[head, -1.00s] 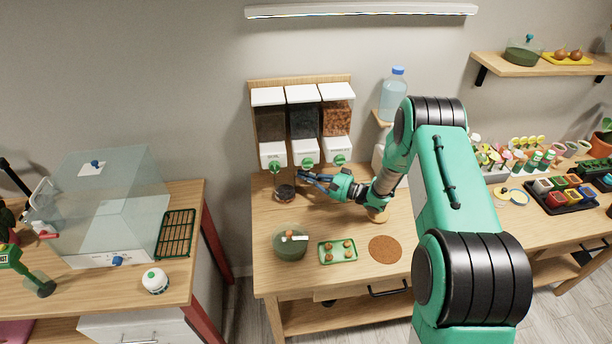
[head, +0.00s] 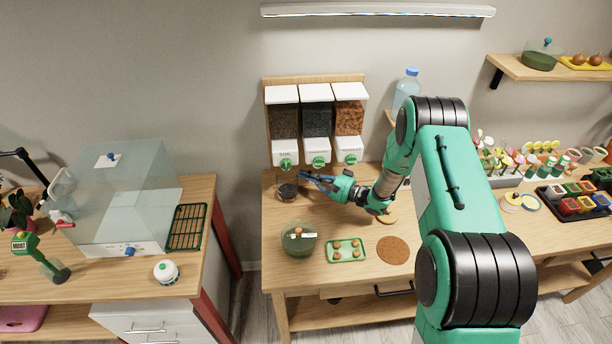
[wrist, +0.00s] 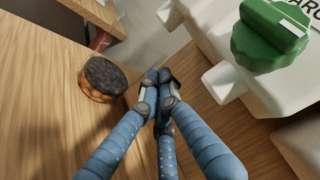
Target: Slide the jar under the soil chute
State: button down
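The jar (head: 287,192) is a small clear jar with dark filling, standing on the bench below and slightly in front of the left dispenser. In the wrist view the jar (wrist: 103,80) shows a dark top layer over a brown one. The soil chute is the left dispenser's white spout (head: 285,153) with a green knob; its label is small. My gripper (head: 305,178) is just right of the jar. In the wrist view its blue fingers (wrist: 156,82) are drawn together with nothing between them, and a narrow gap shows beside the jar.
The middle dispenser's green knob (wrist: 268,36) and white spout are close to the right of my fingers. The bench left of the jar looks clear.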

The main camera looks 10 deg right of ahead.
jog(key=w+d+p+v, duration=0.1)
jog(key=w+v, duration=0.1)
jog(key=v, duration=1)
jog(key=shift+d, duration=0.5)
jog(key=shift+s, duration=0.15)
